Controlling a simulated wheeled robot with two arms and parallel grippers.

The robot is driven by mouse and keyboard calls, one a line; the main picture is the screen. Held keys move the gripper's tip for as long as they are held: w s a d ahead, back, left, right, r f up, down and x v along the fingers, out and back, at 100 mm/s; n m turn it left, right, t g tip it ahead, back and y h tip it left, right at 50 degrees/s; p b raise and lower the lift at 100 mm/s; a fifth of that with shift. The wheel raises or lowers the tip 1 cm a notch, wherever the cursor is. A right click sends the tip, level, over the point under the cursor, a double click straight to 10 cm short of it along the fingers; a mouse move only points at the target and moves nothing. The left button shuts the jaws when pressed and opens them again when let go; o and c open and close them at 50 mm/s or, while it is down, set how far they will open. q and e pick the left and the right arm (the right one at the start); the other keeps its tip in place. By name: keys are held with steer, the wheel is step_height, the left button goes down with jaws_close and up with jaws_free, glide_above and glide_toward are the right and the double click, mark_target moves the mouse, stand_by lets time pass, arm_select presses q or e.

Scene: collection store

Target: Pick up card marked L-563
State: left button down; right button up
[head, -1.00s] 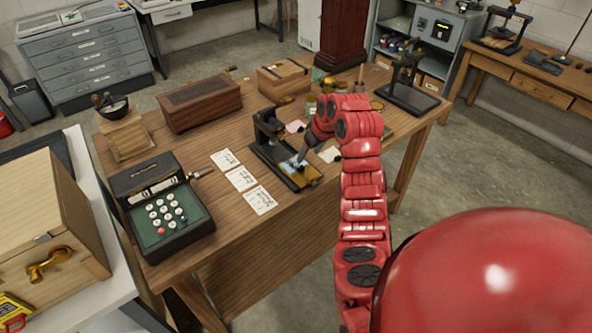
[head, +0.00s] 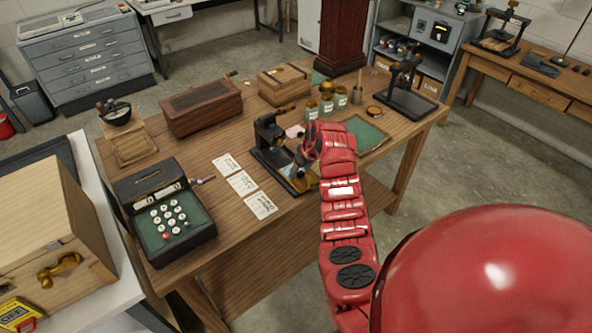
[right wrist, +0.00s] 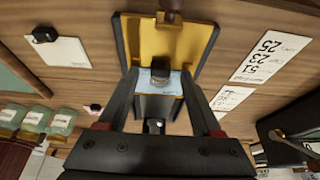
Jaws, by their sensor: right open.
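My right gripper (head: 299,169) is open over the bed of the small black press (head: 268,130) on the wooden table. In the right wrist view the gripper (right wrist: 161,76) has its fingers on either side of a pale blue-white card (right wrist: 153,104), with a small black block on it, over a yellow bed (right wrist: 186,42). I cannot read any marking on this card, nor tell whether the fingers touch it. Three white written cards (head: 227,163), (head: 241,182), (head: 261,206) lie left of the press; none reads clearly as L-563. My left gripper is not in view.
A keyed machine (head: 168,210) stands at the table's left front. A dark wooden box (head: 201,106), a lighter box (head: 284,84), jars (head: 326,103) and a green mat (head: 366,135) lie behind. Another white card (right wrist: 57,55) with a black block shows in the right wrist view.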

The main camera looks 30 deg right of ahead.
jaws_close()
steer(key=shift+r, duration=0.1)
stand_by(0.4)
